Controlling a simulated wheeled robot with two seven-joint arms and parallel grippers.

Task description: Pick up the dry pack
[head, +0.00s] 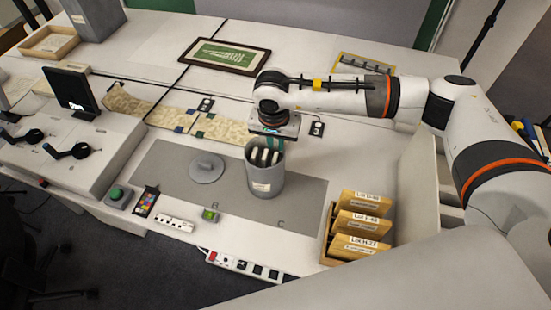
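A grey labelled canister (264,180) stands upright and open on the grey mat. Several white-topped packs (265,157) stand inside it with dark gaps between them; I cannot tell which is the dry pack. My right gripper (268,143) points down at the canister's mouth from its far side. Its fingers are small and partly hidden, so I cannot tell whether they are open, shut or touching a pack. My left gripper is not in view.
The canister's grey lid (206,169) lies on the mat (160,160) to the left. A wooden box of labelled lots (361,224) stands at the right. Power strips (243,266) line the front edge. A framed green picture (225,55) lies at the back.

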